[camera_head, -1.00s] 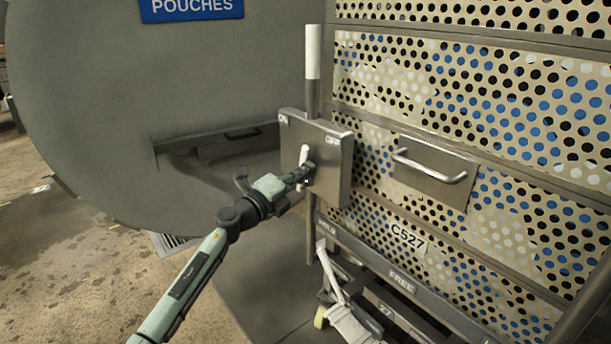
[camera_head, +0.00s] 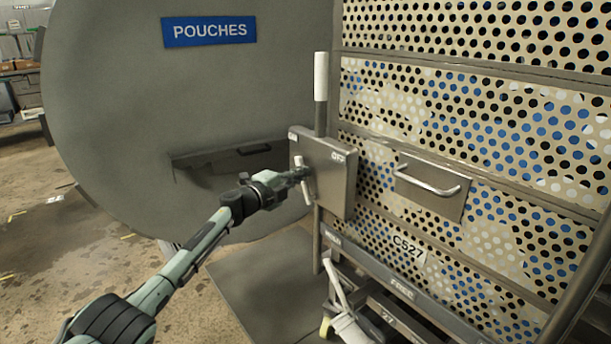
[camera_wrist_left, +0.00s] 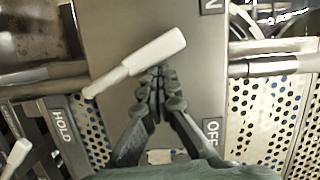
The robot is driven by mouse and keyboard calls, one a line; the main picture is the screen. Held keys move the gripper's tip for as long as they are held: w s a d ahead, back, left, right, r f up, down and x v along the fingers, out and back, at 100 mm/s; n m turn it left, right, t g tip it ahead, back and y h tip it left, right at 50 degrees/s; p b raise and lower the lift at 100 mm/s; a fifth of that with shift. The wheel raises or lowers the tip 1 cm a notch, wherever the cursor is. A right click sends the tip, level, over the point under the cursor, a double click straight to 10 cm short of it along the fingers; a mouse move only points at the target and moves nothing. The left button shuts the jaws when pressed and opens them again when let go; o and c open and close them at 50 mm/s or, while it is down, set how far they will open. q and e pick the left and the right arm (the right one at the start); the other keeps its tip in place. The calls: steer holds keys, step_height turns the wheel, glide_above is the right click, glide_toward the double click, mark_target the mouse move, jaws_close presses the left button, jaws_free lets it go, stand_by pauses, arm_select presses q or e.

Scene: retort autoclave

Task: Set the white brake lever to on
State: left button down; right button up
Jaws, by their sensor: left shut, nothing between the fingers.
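A white lever (camera_head: 299,166) sits on the front of a grey box marked ON at its left and OFF at its right. Its upper end leans left, toward the ON side. In the left wrist view the lever (camera_wrist_left: 140,65) lies slanted across the plate, its thick end pointing up and right. My left gripper (camera_head: 304,174) is at the lever. In the wrist view its fingers (camera_wrist_left: 160,84) are shut and empty, with the tips right beside the lever on its OFF side; I cannot tell if they touch it. My right gripper is not in view.
A post with a white top (camera_head: 321,76) rises behind the box. A perforated rack (camera_head: 480,110) with a metal handle (camera_head: 428,181) stands at right. Another white lever (camera_head: 338,290) is low on the trolley, near HOLD and FREE labels. A round grey door (camera_head: 120,110) fills the left.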

arm_select(q)
steer(key=shift+w+a+f+n+p, duration=0.15)
steer(key=shift+w+a+n+p, duration=0.4)
steer(key=shift+w+n, duration=0.2)
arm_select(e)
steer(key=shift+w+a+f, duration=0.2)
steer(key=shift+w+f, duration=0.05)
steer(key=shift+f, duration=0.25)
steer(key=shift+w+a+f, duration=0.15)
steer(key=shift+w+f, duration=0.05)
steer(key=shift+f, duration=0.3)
arm_select(q)
steer(key=shift+a, duration=0.15)
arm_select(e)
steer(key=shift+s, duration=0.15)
